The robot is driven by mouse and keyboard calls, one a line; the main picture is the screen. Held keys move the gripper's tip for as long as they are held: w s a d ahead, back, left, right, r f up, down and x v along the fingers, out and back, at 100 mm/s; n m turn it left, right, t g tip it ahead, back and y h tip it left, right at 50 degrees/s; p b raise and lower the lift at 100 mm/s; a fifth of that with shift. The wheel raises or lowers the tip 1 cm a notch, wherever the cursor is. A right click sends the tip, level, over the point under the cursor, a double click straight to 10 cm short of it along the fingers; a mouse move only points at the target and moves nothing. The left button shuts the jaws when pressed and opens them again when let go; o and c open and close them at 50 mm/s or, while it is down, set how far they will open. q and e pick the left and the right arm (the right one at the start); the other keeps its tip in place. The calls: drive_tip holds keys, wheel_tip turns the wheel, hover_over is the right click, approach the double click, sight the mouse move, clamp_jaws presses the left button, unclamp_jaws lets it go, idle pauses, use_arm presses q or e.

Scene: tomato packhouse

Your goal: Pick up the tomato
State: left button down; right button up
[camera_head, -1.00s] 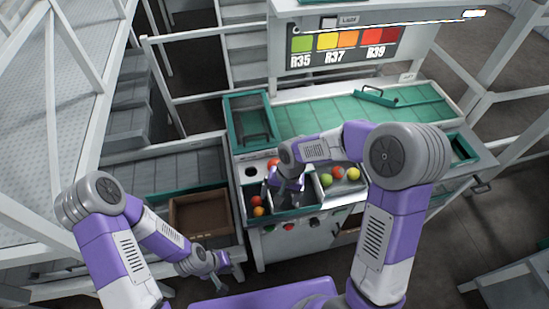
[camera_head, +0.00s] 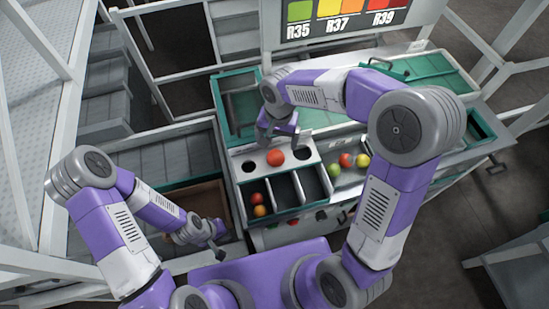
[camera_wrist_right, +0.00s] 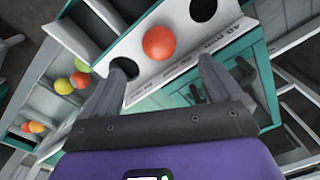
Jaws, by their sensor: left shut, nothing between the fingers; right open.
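A red-orange tomato (camera_head: 275,157) sits on the white panel between two dark round holes. In the right wrist view the tomato (camera_wrist_right: 160,42) lies ahead of the fingertips, between their lines. My right gripper (camera_head: 277,144) is open and empty, just behind and above the tomato in the head view. In the right wrist view its two spread fingers (camera_wrist_right: 165,75) do not visibly touch the tomato. My left gripper (camera_head: 216,248) is shut and empty at the lower left, away from the tomato.
A divided bin (camera_head: 272,215) in front holds a red and an orange tomato in its left compartment. Green, red and yellow tomatoes (camera_head: 333,170) lie in a tray to the right. A green-rimmed tray (camera_head: 220,92) stands behind left. A brown box (camera_head: 205,193) is beside my left arm.

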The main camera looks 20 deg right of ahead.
sight(276, 154)
drive_tip(key=shift+w+f+b, duration=0.15)
drive_tip(key=shift+f+b, duration=0.25)
drive_tip(key=shift+f, duration=0.5)
wheel_tip(276, 154, down, 7)
drive_tip(key=c, duration=0.8)
